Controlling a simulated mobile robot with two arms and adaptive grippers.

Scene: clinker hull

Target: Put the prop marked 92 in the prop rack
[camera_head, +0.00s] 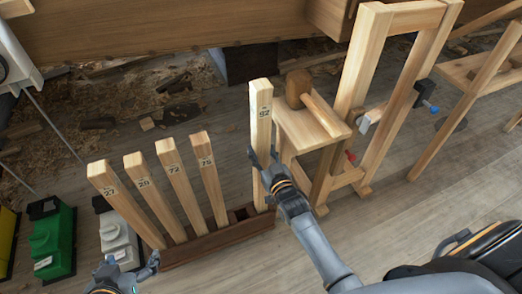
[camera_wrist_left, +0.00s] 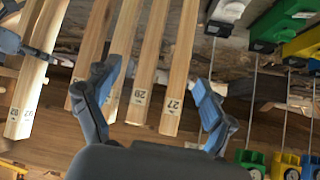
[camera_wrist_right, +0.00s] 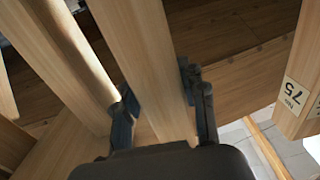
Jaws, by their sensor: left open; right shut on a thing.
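The prop marked 92 (camera_head: 261,125) is a pale, square wooden post standing nearly upright. My right gripper (camera_head: 265,168) is shut on its middle; the right wrist view also shows the fingers (camera_wrist_right: 160,90) on both sides of the prop (camera_wrist_right: 145,45). The prop rack (camera_head: 195,250) is a dark brown, low wooden rack on the floor. The lower end of prop 92 is at the rack's right end; I cannot tell whether it is seated in a slot or just above one. My left gripper (camera_head: 132,266) is open and empty near the rack's left end.
Props 27 (camera_head: 122,200), 29 (camera_head: 152,192), 72 (camera_head: 180,185) and 75 (camera_head: 208,175) lean in the rack. A stool with a mallet (camera_head: 300,88) and a wooden frame (camera_head: 362,65) stand right of prop 92. Green (camera_head: 50,245) and white (camera_head: 115,240) devices stand left.

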